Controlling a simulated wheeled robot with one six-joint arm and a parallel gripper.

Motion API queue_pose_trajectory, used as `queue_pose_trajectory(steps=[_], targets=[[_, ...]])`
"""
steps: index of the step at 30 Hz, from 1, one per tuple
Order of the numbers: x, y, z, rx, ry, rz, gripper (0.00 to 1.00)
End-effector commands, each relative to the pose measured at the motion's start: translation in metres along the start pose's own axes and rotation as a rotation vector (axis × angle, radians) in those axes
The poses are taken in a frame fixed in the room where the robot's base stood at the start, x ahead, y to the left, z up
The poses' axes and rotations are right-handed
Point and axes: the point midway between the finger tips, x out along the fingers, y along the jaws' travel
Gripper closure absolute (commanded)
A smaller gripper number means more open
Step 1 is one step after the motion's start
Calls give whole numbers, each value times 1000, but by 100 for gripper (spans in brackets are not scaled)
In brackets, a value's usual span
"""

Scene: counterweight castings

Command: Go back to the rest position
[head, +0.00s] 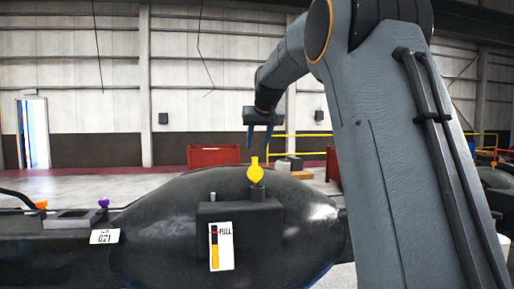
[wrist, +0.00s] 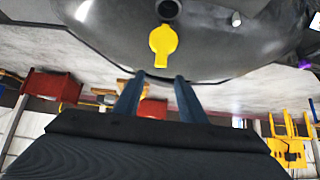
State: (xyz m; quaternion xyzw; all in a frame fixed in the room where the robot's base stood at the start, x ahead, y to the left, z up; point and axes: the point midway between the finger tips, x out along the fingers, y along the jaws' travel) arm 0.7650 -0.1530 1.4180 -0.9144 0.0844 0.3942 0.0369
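My gripper (head: 259,139) hangs from my arm above the dark casting (head: 160,225), its two blue fingers pointing down and spread apart with nothing between them. A yellow tag-shaped piece (head: 255,171) stands upright on a small dark post on the casting, just below the fingertips in the head view. In the wrist view the open fingers (wrist: 153,82) reach toward the yellow piece (wrist: 162,44), with a visible gap between them and it. A white label reading PULL (head: 221,246) is on the block below the post.
On the casting's left are an orange knob (head: 41,205), a purple knob (head: 103,202) and a small white label (head: 104,237). Red barriers (head: 213,155) and a yellow railing (head: 300,137) stand farther back. Open air surrounds the gripper.

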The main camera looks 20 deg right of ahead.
Motion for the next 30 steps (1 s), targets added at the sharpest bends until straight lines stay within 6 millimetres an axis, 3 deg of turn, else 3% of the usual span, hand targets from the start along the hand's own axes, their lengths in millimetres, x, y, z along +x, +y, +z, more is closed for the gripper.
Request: queue_pose_trajectory(steps=[11,14,17,20,24,30], targets=[[1,0,1,0,-1,0,62],[7,-5,14,-3,-18,-4,62],[22,-16,51,-12,-65,-13,62],[41,-32,109,-27,-134,-27,62],[59,-53,201,-51,-234,-43,62],[66,-73,335,-89,-373,-62,62]])
